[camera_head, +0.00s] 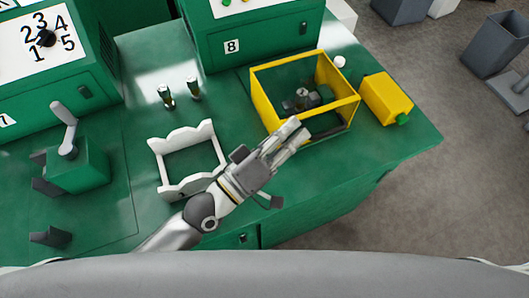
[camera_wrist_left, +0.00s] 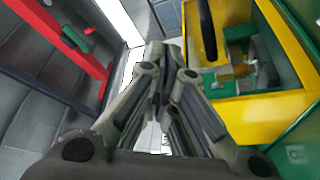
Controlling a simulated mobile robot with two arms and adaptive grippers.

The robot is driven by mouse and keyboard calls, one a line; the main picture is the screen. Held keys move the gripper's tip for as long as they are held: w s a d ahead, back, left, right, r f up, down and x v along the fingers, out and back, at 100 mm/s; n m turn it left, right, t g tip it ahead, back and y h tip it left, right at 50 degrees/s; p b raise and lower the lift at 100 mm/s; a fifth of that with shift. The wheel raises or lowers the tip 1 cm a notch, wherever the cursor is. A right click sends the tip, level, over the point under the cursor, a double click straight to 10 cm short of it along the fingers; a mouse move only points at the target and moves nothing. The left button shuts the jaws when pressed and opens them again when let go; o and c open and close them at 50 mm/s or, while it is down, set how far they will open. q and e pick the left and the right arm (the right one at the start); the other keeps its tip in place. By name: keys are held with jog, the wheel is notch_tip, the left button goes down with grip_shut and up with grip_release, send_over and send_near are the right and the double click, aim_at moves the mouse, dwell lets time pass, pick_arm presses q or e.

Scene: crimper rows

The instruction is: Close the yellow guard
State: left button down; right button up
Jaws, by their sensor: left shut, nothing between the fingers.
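The yellow guard (camera_head: 341,78) is an open-topped frame around a small dark mechanism (camera_head: 303,99) on the green bench, in front of the cabinet marked 8. My left gripper (camera_head: 298,130) is shut and empty. Its fingertips are at the guard's near side, overlapping its lower front edge in the head view. I cannot tell whether they touch it. In the left wrist view the shut fingers (camera_wrist_left: 168,58) point away from me, and yellow framing (camera_wrist_left: 268,112) shows just to their right. My right gripper is not in view.
A white scalloped frame (camera_head: 159,166) lies left of my gripper. Two small dark-and-white pieces (camera_head: 166,96) stand behind it. The front right bench top is clear.

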pick_arm(q)
jog(key=v, duration=0.9)
jog(key=shift+s+a, duration=0.15)
jog(key=shift+a, duration=0.05)
